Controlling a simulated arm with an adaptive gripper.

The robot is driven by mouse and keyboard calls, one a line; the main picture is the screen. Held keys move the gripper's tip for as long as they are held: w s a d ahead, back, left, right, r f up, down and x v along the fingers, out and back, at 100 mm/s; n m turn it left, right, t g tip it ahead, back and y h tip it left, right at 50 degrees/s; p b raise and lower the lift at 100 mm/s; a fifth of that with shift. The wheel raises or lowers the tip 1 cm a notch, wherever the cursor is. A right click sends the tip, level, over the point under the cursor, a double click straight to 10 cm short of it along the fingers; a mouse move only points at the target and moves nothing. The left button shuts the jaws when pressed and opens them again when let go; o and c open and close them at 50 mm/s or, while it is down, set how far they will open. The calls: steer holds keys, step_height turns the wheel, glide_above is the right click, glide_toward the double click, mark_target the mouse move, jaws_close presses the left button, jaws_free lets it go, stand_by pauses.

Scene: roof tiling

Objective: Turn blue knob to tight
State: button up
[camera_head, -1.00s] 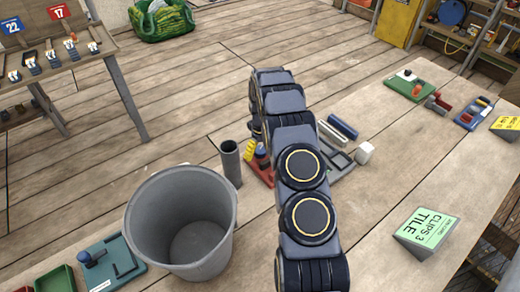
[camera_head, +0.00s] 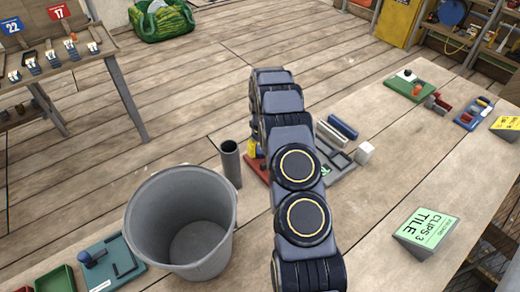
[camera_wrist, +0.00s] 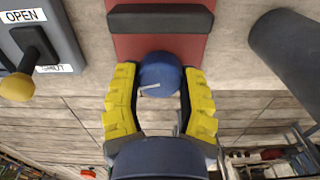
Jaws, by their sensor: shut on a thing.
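The blue knob (camera_wrist: 160,66) sits on a red board (camera_wrist: 160,48) in the wrist view, below a dark bar (camera_wrist: 160,18). A short white mark shows on the knob, pointing to the left. My gripper (camera_wrist: 158,80) has its yellow ridged fingers on both sides of the knob and is shut on it. No "tight" label can be read. In the head view my arm hides the knob and most of the gripper; only part of the red board (camera_head: 257,168) shows.
In the wrist view, a panel marked OPEN and SHUT (camera_wrist: 62,35) with a yellow-ended lever (camera_wrist: 18,86) is at left, and a dark tube (camera_wrist: 285,45) at right. In the head view, a grey bucket (camera_head: 150,215) and a tube (camera_head: 230,163) stand left of my arm.

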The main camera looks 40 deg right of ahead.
mark_target(260, 149)
steer(key=shift+m, duration=2.5)
steer(key=shift+f, duration=0.1)
steer(key=o, duration=1.1)
steer(key=shift+o, duration=0.2)
step_height(260, 149, up, 12)
